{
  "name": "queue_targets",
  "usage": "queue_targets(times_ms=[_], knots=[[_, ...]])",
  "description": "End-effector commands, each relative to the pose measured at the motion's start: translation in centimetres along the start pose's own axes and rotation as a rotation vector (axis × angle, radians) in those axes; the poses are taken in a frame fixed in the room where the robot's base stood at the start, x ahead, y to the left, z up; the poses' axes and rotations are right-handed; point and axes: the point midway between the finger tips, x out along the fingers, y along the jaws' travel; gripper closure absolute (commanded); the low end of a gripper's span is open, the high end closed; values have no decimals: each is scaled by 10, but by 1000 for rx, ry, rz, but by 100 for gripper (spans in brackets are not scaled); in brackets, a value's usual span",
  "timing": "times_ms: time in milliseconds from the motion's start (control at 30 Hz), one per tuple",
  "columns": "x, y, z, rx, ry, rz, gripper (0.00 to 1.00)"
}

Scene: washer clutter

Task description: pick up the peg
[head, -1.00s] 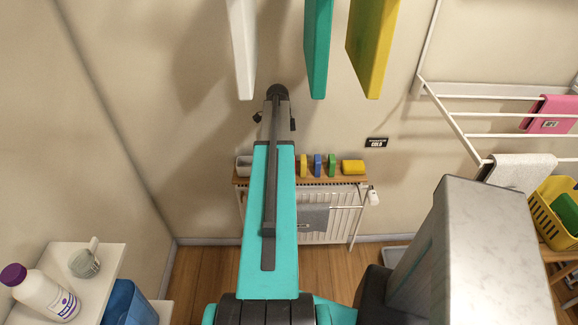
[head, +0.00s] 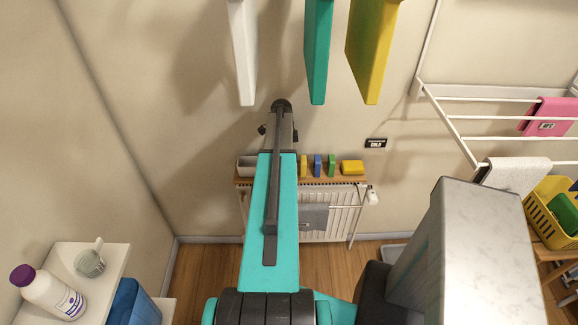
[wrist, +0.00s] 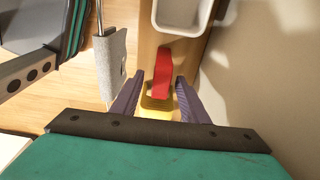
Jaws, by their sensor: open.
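A red peg (wrist: 161,80) lies on a wooden shelf in the wrist view, in line with the gap between my fingers. My gripper (wrist: 159,76) is open, one finger on each side; I cannot tell whether either touches a peg. In the head view, a yellow peg (head: 303,166), a blue peg (head: 318,166) and a green peg (head: 331,166) stand in a row on the shelf. My arm hides the red peg and my fingertips there.
A white tray (wrist: 181,14) sits beyond the red peg, close to the wall. A grey cloth (wrist: 111,68) hangs on a radiator rack beside the shelf. A yellow sponge-like block (head: 352,167) lies at the shelf's right end. White, teal and yellow panels (head: 368,60) hang above.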

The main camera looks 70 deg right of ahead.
Motion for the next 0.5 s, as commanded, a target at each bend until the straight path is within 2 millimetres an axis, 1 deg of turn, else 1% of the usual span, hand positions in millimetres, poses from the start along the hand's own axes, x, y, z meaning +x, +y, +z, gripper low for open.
queue_targets(times_ms=[300, 367, 500], knots=[[0, 0, 0, 0, 0, 0, 59], [0, 0, 0, 0, 0, 0, 68], [0, 0, 0, 0, 0, 0, 91]])
